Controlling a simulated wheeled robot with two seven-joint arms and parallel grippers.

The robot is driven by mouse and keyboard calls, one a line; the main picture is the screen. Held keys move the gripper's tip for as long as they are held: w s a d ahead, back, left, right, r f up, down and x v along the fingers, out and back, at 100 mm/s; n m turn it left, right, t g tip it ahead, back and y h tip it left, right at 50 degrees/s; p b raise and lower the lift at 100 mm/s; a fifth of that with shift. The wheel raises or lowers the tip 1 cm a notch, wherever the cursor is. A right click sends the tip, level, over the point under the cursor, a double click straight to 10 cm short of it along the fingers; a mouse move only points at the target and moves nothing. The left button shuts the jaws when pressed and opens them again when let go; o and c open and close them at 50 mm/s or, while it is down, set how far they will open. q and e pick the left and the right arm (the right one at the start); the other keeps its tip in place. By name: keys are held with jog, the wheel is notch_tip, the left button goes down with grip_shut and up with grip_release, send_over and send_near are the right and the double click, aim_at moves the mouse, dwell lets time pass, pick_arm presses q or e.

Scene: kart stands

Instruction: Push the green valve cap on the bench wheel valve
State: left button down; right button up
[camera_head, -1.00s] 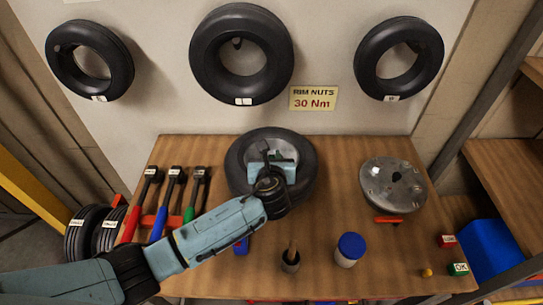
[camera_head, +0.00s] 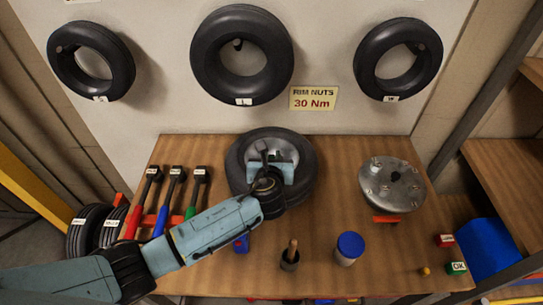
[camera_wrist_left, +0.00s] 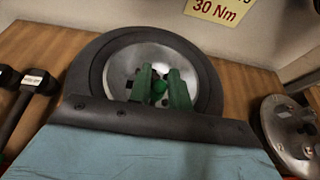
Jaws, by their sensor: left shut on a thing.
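The bench wheel (camera_head: 304,165), a black tyre with a silver rim, lies on the wooden bench. It fills the middle of the left wrist view (camera_wrist_left: 88,75). My left gripper (camera_head: 268,160) reaches over the wheel's hub, hiding much of it in the head view. In the left wrist view, the green-looking fingers (camera_wrist_left: 161,80) close on the small green valve cap (camera_wrist_left: 159,88), which shows between them against the rim. The valve stem under the cap is hidden. My right gripper is not in view.
Torque wrenches with red, blue and green handles (camera_head: 175,195) lie to the left. A metal hub disc (camera_head: 393,185) lies to the right. Tyres (camera_head: 243,88) hang on the wall behind.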

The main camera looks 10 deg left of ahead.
pick_arm(q)
jog(key=shift+m+h+p, duration=0.3)
jog(key=shift+h+p, duration=0.1)
jog(key=shift+p, duration=0.15)
dwell(0.6)
jog(key=shift+p, duration=0.35)
jog(key=shift+f+b, duration=0.85)
jog(key=shift+f, duration=0.6)
jog(key=c, duration=1.3)
grip_release()
jog(key=v, duration=1.3)
jog(key=shift+s+a+p, duration=0.2)
jog(key=shift+s+p, duration=0.05)
jog(key=shift+p, duration=0.2)
jog(key=shift+r, duration=0.1)
